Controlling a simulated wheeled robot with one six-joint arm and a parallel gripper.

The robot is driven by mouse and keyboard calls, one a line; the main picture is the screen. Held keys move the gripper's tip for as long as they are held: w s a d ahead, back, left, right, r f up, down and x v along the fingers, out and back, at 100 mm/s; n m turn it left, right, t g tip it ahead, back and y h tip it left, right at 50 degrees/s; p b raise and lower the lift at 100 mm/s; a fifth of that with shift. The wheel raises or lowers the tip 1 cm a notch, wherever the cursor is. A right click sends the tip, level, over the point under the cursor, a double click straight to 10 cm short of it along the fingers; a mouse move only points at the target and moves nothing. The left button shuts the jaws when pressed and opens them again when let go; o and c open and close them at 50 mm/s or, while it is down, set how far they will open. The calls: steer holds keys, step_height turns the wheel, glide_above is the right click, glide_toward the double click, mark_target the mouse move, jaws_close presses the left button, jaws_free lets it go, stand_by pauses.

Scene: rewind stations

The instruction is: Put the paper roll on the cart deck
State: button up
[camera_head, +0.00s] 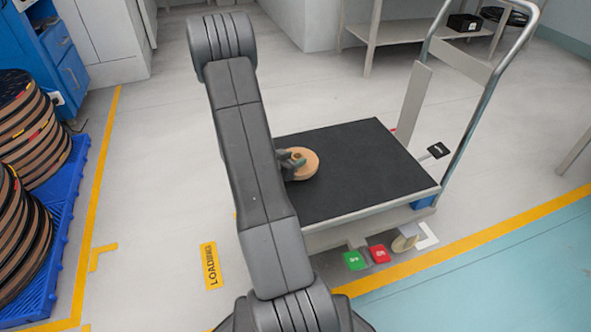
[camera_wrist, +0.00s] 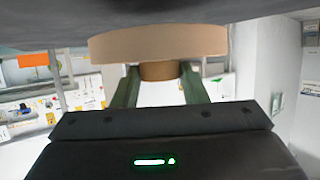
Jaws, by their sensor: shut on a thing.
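The paper roll (camera_head: 306,164) is a flat tan disc over the left part of the black cart deck (camera_head: 375,150). My gripper (camera_head: 294,162) is at its left side, partly hidden behind my arm. In the wrist view the roll (camera_wrist: 160,42) shows edge-on, and the green fingers of my gripper (camera_wrist: 158,80) are shut on the narrower brown core at its middle. A dark surface fills the top of the wrist view, close against the roll; I cannot tell whether they touch.
The cart's handle (camera_head: 480,100) rises at the deck's right end. Green and red pedals (camera_head: 379,254) stick out at its front. Reels on a blue pallet (camera_head: 62,225) stand at the left. The rest of the deck is bare.

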steer(key=shift+f+b, duration=0.5)
steer(key=shift+f, duration=1)
steer(key=shift+f, duration=0.1)
steer(key=shift+f, duration=0.15)
steer(key=o, duration=1.1)
steer(key=shift+r, duration=0.35)
steer(key=p+v, duration=0.3)
steer(key=v, duration=0.9)
